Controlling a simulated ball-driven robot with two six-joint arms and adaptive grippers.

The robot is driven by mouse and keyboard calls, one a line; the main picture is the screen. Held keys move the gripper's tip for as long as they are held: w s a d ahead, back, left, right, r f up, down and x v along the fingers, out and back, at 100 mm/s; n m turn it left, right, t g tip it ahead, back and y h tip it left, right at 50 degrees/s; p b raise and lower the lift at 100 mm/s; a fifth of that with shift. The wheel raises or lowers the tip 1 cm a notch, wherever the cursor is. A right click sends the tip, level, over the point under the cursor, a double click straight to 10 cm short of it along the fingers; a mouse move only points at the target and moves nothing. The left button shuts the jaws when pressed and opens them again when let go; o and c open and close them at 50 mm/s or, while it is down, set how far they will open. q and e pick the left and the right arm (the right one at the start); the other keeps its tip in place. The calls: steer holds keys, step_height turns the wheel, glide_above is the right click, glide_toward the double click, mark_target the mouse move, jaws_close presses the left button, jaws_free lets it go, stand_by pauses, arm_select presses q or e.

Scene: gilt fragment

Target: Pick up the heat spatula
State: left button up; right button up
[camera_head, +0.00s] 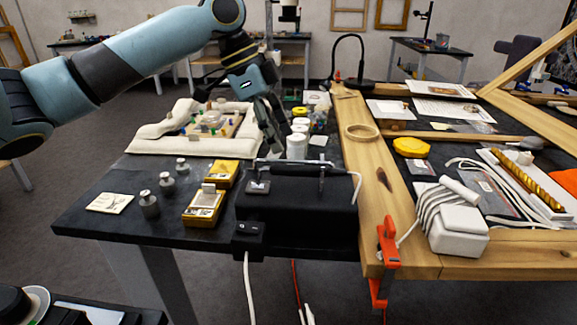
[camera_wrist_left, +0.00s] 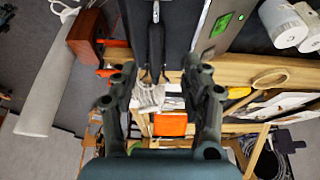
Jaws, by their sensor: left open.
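A black station box (camera_head: 297,215) stands at the front edge of the dark table. A slim dark handle (camera_head: 300,163), which looks like the heat spatula, lies across metal posts on top of it. In the left wrist view a long black handle with a metal part (camera_wrist_left: 155,45) lies between my fingers, over a dark surface; it appears to be the same tool. My left gripper (camera_head: 277,143) is open above and behind the station, pointing down, with its fingers apart (camera_wrist_left: 160,88). No contact with the handle shows. My right gripper is not in view.
Yellow boxes (camera_head: 205,207) and metal weights (camera_head: 149,204) stand left of the station. White jars (camera_head: 297,146) stand close behind it. A wooden frame (camera_head: 372,200) with an orange clamp (camera_head: 388,243) lies to the right. A white corded block (camera_head: 458,235) sits on the frame.

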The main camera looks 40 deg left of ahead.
mark_target(289, 165)
arm_select(q)
steer(key=shift+x, duration=0.75)
steer(key=shift+w+d+f, duration=0.1)
steer(key=shift+d+f, duration=0.1)
steer(key=shift+f, duration=0.4)
steer(key=x, duration=0.3)
steer(key=shift+d+f, duration=0.25)
steer(key=shift+f, duration=0.15)
steer(key=shift+d+f, duration=0.1)
steer(key=shift+f, duration=0.45)
jaws_close()
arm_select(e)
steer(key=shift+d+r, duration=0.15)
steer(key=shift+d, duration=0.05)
